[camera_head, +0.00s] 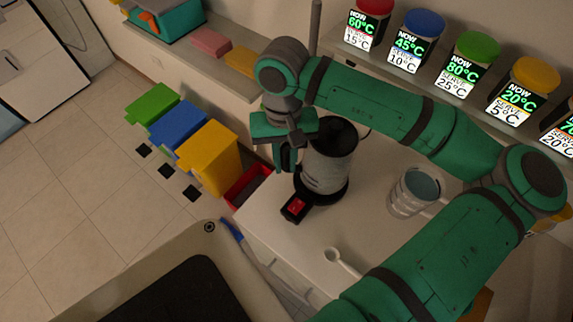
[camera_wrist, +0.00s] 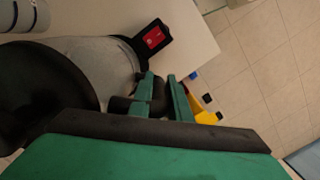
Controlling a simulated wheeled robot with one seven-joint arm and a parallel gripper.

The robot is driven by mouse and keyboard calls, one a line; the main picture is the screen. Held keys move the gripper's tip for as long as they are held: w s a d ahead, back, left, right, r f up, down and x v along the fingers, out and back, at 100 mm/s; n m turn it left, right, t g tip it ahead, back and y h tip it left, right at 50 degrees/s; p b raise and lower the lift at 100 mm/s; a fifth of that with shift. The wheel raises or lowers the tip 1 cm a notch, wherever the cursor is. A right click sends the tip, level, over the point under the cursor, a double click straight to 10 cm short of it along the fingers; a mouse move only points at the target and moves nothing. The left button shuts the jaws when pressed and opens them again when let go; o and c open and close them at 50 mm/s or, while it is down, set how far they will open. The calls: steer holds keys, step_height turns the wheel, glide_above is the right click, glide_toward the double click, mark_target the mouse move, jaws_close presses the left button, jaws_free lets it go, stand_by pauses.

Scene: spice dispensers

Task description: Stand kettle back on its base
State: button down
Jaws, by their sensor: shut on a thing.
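The kettle (camera_head: 327,168) has a grey body and a black lid and stands upright. It appears to rest on its black round base (camera_head: 335,196), though the exact seating is partly hidden. A red switch (camera_head: 296,207) sits on the black foot of the base. In the wrist view the grey kettle body (camera_wrist: 100,62) fills the left side, with the switch part of the base (camera_wrist: 153,38) beyond it. My gripper (camera_head: 289,157) is at the left side of the kettle. In the wrist view its green fingers (camera_wrist: 164,92) are shut on the kettle's black handle (camera_wrist: 128,104).
A clear glass jug (camera_head: 413,191) and a white spoon (camera_head: 340,261) are on the same counter (camera_head: 275,220). A red tray (camera_head: 247,185) and a yellow bin (camera_head: 211,157) are left of it. Dispensers (camera_head: 473,62) line the back shelf. A sink-like basin (camera_head: 135,275) is in front.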

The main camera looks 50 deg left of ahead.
steer(key=shift+a+f, duration=0.25)
steer(key=shift+w+a+f, duration=0.1)
steer(key=shift+w+f, duration=0.05)
steer(key=shift+f, duration=0.1)
steer(key=shift+w+f, duration=0.15)
steer(key=shift+f, duration=1.6)
steer(key=c, duration=1.6)
jaws_free()
steer(key=shift+c, duration=0.2)
step_height(320, 180, up, 12)
steer(key=a, duration=0.1)
steer(key=shift+w+a, duration=0.15)
steer(key=shift+w, duration=0.15)
